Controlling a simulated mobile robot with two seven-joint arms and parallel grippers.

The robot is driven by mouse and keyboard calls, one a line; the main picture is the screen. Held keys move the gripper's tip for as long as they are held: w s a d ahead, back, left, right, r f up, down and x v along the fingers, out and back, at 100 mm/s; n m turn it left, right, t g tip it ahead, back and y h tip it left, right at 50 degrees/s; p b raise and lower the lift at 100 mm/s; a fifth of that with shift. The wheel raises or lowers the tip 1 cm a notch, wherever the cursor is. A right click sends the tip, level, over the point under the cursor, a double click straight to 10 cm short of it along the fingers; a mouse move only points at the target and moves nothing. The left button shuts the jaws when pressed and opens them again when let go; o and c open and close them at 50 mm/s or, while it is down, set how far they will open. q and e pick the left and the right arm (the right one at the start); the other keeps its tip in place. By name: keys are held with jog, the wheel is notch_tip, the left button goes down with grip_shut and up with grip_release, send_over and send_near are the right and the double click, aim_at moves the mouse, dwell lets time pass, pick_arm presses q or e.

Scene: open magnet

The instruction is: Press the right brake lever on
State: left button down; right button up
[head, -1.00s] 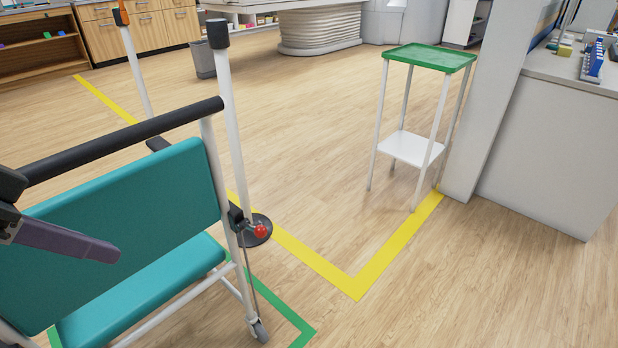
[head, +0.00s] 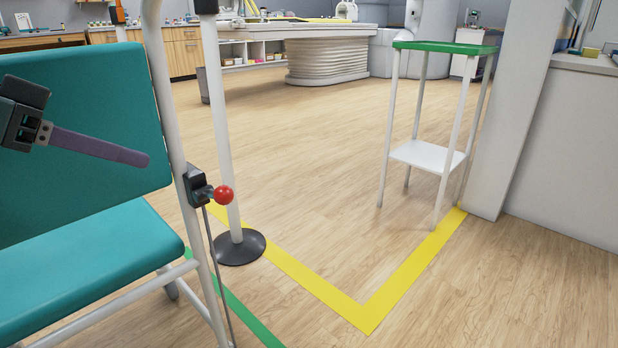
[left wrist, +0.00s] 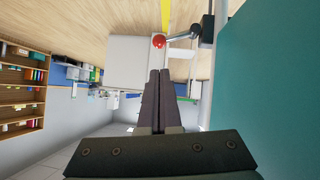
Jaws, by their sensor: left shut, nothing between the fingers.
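A brake lever with a red ball knob (head: 223,195) sticks out from a black housing (head: 197,186) on the white rear post of a teal wheeled chair (head: 75,150). A thin rod runs down from the housing. My left gripper (head: 148,160) is shut and empty, in front of the teal backrest, left of the knob and a little higher in the picture. In the left wrist view the red knob (left wrist: 158,41) shows beyond the shut fingertips (left wrist: 160,72), with a gap between. My right gripper is not in view.
A white post on a black round base (head: 240,247) stands just behind the lever. A green-topped stand (head: 445,47) is further right. Yellow tape (head: 368,312) and green tape (head: 235,310) mark the floor. The floor between the post and stand is clear.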

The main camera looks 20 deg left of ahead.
aim_at(216, 194)
pick_arm(q)
jog(key=shift+w+a, duration=0.1)
dwell(0.3)
jog(key=b+x, duration=0.4)
jog(key=x, duration=0.6)
jog(key=shift+d, duration=0.2)
